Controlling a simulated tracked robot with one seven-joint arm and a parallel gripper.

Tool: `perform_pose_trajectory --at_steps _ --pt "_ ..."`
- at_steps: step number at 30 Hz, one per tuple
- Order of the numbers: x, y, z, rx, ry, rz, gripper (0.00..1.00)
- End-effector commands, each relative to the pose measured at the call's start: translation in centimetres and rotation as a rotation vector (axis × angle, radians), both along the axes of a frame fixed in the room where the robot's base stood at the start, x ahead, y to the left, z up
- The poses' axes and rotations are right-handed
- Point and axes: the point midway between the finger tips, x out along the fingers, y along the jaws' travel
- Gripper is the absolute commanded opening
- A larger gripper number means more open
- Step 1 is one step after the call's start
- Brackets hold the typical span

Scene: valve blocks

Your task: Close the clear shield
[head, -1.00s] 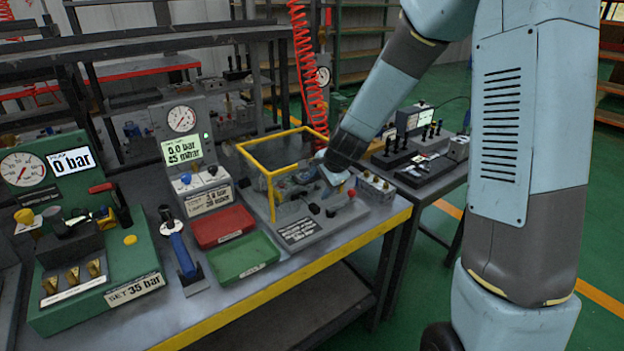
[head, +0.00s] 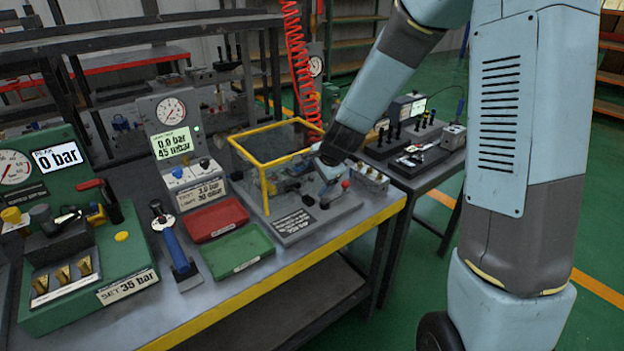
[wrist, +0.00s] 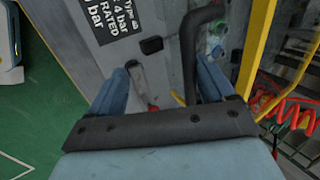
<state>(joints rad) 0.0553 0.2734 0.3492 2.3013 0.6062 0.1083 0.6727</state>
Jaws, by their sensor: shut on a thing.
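The clear shield (head: 262,165) is a see-through box-like cover with a yellow frame, standing over the grey test fixture (head: 318,213) on the bench. In the wrist view, a yellow frame bar (wrist: 255,50) runs down to the right of my gripper. My gripper (head: 328,188) is at the right side of the shield, low over the fixture. In the wrist view, my gripper (wrist: 158,75) has its blue fingers apart, with a dark bent bar (wrist: 190,55) between them near the right finger. I cannot tell whether this bar belongs to the shield. The grip contact is partly hidden.
A red tray (head: 217,218) and a green tray (head: 237,251) lie left of the fixture. A gauge panel (head: 168,125) stands behind them, and a green pressure unit (head: 80,245) is farther left. A red coiled hose (head: 300,70) hangs behind the shield.

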Motion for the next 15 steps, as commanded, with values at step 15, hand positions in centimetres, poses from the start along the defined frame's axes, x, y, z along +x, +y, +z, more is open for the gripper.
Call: perform_pose_trajectory --at_steps 15 --pt "-2.9 -2.0 6.1 -0.001 -0.007 -0.002 0.40"
